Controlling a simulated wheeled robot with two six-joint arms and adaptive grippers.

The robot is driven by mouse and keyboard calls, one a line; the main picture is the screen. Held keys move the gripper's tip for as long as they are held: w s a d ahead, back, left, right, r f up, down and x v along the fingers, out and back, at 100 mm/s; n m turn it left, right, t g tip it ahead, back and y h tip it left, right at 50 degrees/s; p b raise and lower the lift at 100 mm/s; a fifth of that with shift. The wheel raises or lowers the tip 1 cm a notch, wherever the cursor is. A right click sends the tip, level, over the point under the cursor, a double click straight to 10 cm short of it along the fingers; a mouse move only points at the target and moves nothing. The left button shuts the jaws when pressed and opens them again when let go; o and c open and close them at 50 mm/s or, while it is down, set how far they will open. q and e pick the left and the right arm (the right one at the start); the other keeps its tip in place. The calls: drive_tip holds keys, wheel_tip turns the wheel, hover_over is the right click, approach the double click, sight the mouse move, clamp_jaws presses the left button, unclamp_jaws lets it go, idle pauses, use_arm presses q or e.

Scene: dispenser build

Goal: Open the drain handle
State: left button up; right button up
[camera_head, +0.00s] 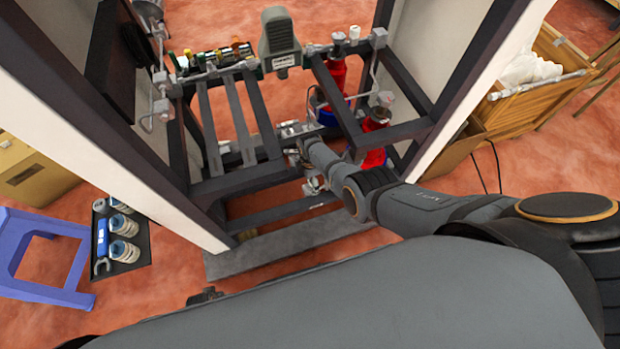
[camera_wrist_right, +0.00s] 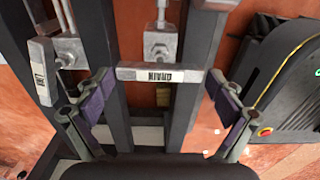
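The drain handle (camera_wrist_right: 160,74) is a short pale grey bar with "DRAIN" lettering, seen in the right wrist view. It lies crosswise in front of a metal valve body (camera_wrist_right: 160,46). My right gripper (camera_wrist_right: 158,82) is open, with one finger near each end of the bar. Whether either finger touches the bar I cannot tell. In the head view my right gripper (camera_head: 308,170) is low inside the dark frame (camera_head: 245,180), small and partly hidden by my arm. The handle cannot be made out there. My left gripper does not show.
A second labelled handle (camera_wrist_right: 42,72) sits left of the drain handle in the wrist view. In the head view, red cylinders (camera_head: 375,135) stand right of my gripper, and a grey device (camera_head: 280,40) is mounted above. A blue stool (camera_head: 40,250) stands left.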

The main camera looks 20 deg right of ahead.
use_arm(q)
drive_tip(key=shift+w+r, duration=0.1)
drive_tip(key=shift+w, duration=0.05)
use_arm(e)
drive_tip(key=shift+r, duration=0.1)
drive_tip(key=shift+w+r, duration=0.1)
drive_tip(key=shift+r, duration=0.5)
wheel_tip(320, 180, up, 11)
drive_tip(key=shift+f, duration=0.15)
idle(0.3)
use_arm(q)
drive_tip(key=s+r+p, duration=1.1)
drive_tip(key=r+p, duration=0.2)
drive_tip(key=p, duration=0.6)
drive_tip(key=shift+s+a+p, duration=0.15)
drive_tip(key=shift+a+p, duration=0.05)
drive_tip(key=shift+p, duration=0.2)
use_arm(e)
drive_tip(key=s+d+f+m, duration=0.3)
drive_tip(key=s+m, duration=0.3)
drive_tip(key=s, duration=0.7)
drive_tip(key=s+d+f+m, duration=0.3)
drive_tip(key=s+d+m, duration=0.3)
drive_tip(key=s, duration=0.8)
drive_tip(key=s+d+f+m+t, duration=0.1)
drive_tip(key=s+d+f+m, duration=0.3)
drive_tip(key=s, duration=0.9)
drive_tip(key=shift+s+d+m+h, duration=0.3)
drive_tip(key=shift+s+m+h, duration=0.1)
drive_tip(key=shift+m, duration=0.8)
